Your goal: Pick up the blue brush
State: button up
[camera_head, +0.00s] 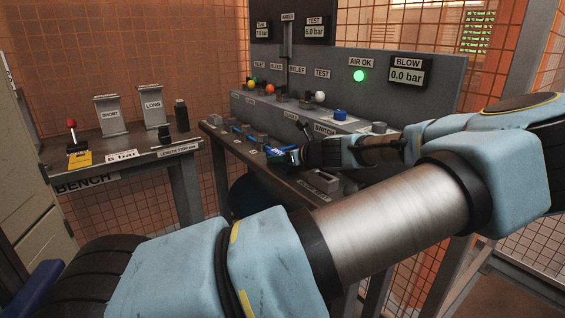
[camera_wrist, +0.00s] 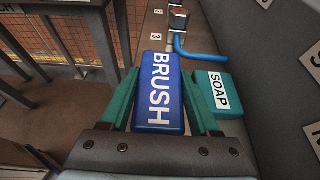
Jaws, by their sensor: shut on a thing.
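The blue brush (camera_wrist: 157,110) is a blue block with white "BRUSH" lettering, in the middle of the wrist view. My gripper (camera_wrist: 158,95) has its two teal fingers on either side of the brush and is shut on it. In the head view my gripper (camera_head: 288,156) is over the grey workbench, left of the control panel, with a small blue part of the brush (camera_head: 275,151) showing beside it. I cannot tell whether the brush touches the bench top.
A teal block labelled "SOAP" (camera_wrist: 219,92) lies close to the right finger. A blue hose (camera_wrist: 193,52) with a metal fitting lies ahead. The grey control panel (camera_head: 440,97) stands behind the workbench. A separate bench (camera_head: 130,154) with SHORT and LONG holders is at the left.

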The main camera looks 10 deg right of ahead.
jog(key=c, duration=0.7)
jog(key=shift+o, duration=0.2)
